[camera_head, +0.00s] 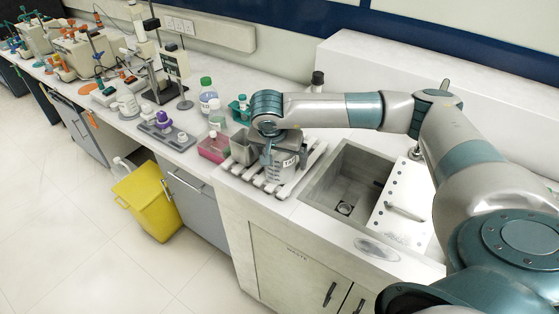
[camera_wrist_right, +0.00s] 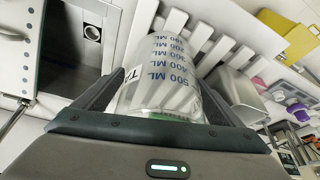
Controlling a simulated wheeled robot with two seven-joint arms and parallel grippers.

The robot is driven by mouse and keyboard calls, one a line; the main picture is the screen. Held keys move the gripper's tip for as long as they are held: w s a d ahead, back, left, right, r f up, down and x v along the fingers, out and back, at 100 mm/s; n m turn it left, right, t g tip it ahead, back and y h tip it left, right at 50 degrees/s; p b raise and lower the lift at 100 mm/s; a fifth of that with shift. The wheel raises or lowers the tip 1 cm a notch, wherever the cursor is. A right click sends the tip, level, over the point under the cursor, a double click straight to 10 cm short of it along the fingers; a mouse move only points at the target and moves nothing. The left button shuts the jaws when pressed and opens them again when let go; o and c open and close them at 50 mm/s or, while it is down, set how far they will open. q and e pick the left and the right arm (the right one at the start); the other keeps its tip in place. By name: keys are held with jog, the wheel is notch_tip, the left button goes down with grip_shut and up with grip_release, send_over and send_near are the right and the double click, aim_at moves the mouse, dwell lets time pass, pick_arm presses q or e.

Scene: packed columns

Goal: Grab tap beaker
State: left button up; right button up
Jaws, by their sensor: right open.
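The clear tap beaker (camera_head: 281,174) stands on a white slatted rack (camera_head: 262,183) beside the sink. It carries a dark "TAP" label, partly hidden by my gripper. In the right wrist view the beaker (camera_wrist_right: 163,82) shows large blue ML marks and lies between my two dark fingers. My right gripper (camera_wrist_right: 160,88) is open around the beaker, with a finger on each side; whether either finger touches the glass is hard to tell. In the head view my right gripper (camera_head: 279,150) comes over the beaker from above. My left gripper is not in view.
A grey container (camera_head: 242,149) stands close left of the beaker, with a pink box (camera_head: 213,148) and bottles (camera_head: 208,100) beyond. The sink (camera_head: 346,180) opens to the right, beside a perforated drain board (camera_head: 402,208). A yellow bin (camera_head: 148,200) stands on the floor.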

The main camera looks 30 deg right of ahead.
jog(key=shift+c, duration=0.6)
jog(key=c, duration=1)
jog(key=shift+r, duration=0.1)
jog(key=shift+r, duration=0.5)
notch_tip(320, 180, up, 3)
jog(key=shift+s+d+r+p, duration=0.1)
jog(key=shift+d+r+p, duration=0.1)
jog(key=shift+p, duration=0.5)
jog(key=s+d+r, duration=0.6)
jog(key=s, duration=0.3)
jog(key=shift+s+d+r, duration=0.15)
jog(key=shift+d+r, duration=0.05)
